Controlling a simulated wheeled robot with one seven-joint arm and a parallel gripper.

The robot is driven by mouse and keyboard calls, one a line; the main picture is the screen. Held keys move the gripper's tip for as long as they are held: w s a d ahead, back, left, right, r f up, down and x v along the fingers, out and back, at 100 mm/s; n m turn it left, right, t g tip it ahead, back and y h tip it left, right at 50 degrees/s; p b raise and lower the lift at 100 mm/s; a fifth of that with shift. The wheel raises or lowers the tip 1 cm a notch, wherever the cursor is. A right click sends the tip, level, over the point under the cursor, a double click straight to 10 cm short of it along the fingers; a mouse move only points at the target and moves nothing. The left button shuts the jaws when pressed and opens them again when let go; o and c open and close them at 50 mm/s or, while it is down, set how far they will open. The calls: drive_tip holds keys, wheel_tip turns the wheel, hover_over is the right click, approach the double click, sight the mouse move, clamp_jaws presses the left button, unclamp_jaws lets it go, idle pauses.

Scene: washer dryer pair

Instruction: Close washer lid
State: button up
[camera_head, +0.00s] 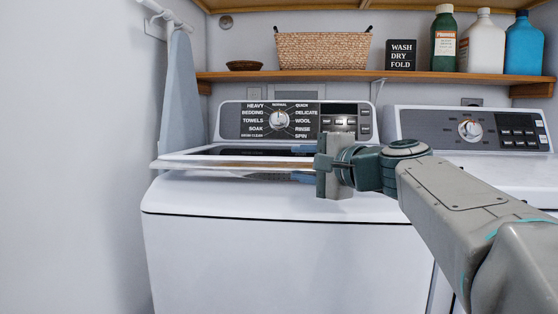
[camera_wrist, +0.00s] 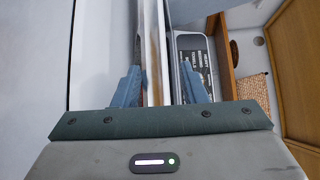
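The washer (camera_head: 275,250) is the white machine on the left, with its dial panel at the back. Its white lid (camera_head: 215,164) is at a low angle, its front edge a little above the washer top. My gripper (camera_head: 303,164) reaches in from the right, with one blue finger above the lid's edge and one below. In the wrist view, the lid edge (camera_wrist: 154,50) runs between the fingers of my gripper (camera_wrist: 160,88). They are spread apart, the left one close to the lid and a gap by the right one. Contact is unclear.
The dryer (camera_head: 470,175) stands close on the right, beneath my arm. A wooden shelf (camera_head: 300,76) above holds a basket (camera_head: 322,51), a sign and several bottles. An ironing board (camera_head: 181,95) hangs on the left wall.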

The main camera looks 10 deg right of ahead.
drive_tip(key=p+v, duration=0.1)
drive_tip(key=v, duration=0.3)
drive_tip(key=shift+s+d, duration=0.15)
drive_tip(key=shift+s, duration=0.1)
drive_tip(key=shift+f, duration=0.1)
drive_tip(key=s+a+f+n+g+h+p, duration=0.1)
drive_tip(key=s+a+f+n+g, duration=0.15)
drive_tip(key=f, duration=0.75)
drive_tip(key=s+a+f+n+g+h, duration=0.1)
drive_tip(key=a+f+n+g, duration=0.25)
drive_tip(key=f, duration=0.55)
drive_tip(key=s+f+n+g+h+p, duration=0.1)
drive_tip(key=s+f+n+g+h, duration=0.4)
drive_tip(key=s+f, duration=0.9)
wheel_tip(320, 180, down, 4)
drive_tip(key=n+g, duration=0.2)
drive_tip(key=n, duration=0.1)
drive_tip(key=shift+d+g+h, duration=0.3)
drive_tip(key=shift+r, duration=0.1)
